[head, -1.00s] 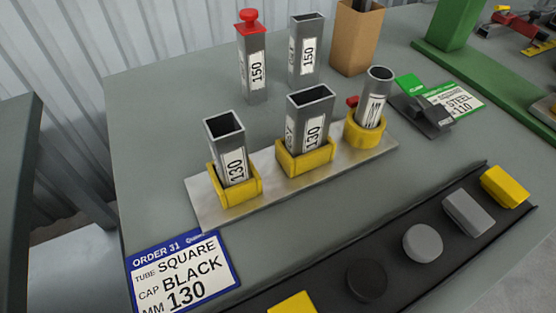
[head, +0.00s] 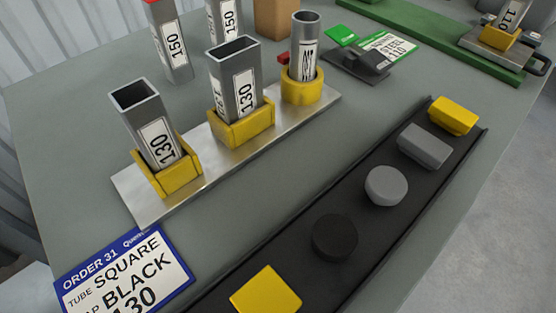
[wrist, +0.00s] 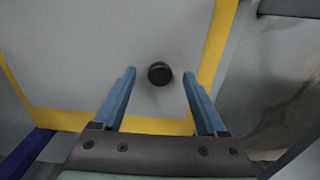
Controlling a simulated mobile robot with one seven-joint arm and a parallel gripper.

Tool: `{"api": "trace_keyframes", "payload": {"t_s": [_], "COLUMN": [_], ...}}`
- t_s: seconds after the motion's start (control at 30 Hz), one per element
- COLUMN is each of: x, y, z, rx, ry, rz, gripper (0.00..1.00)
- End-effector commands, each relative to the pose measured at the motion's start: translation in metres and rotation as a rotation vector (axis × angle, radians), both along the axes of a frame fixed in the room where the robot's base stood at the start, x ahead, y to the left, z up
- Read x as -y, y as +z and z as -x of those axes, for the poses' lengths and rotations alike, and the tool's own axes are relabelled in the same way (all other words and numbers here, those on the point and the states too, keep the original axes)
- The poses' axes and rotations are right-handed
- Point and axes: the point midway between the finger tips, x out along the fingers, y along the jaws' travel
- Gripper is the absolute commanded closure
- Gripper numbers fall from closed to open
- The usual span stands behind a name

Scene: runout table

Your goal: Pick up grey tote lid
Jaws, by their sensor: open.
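In the wrist view a flat light grey panel (wrist: 85,55) with a yellow border fills the upper left and middle. It looks like the grey tote lid. A dark round knob (wrist: 160,73) stands on it, near its right side. My gripper (wrist: 159,77) is open, with one blue finger on each side of the knob and visible space on both sides. I cannot tell the height gap to the knob. Neither the lid nor my gripper is in the head view.
In the head view a grey table (head: 75,130) carries a metal rack (head: 145,208) with tubes in yellow holders. A black runout channel (head: 300,268) holds yellow, grey and black caps. An order card (head: 125,275) lies at the front left. Floor shows at the right.

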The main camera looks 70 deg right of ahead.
Motion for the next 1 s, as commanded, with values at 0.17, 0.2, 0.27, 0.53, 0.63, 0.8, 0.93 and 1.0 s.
{"api": "trace_keyframes", "payload": {"t_s": [0.17, 0.2, 0.27, 0.53, 0.63, 0.8, 0.93, 1.0], "x": [0.0003, 0.0003, 0.0002, 0.0001, 0.0001, 0.0001, 0.0001, 0.0001], "y": [-0.0029, -0.0027, -0.0026, -0.0026, -0.0026, -0.0026, -0.0026, -0.0026], "z": [-0.0004, -0.0003, -0.0002, 0.0, 0.0001, 0.0001, 0.0001, 0.0001], "rx": [0.002, 0.002, 0.001, 0.001, 0.001, 0.0, 0.0, 0.0], "ry": [0.0, 0.0, 0.0, 0.0, 0.0, 0.0, 0.0, 0.0], "rz": [0.001, 0.001, 0.001, 0.001, 0.001, 0.0, 0.0, 0.0], "gripper": [0.25, 0.25, 0.25, 0.74, 0.92, 1.0, 1.0, 1.0]}}
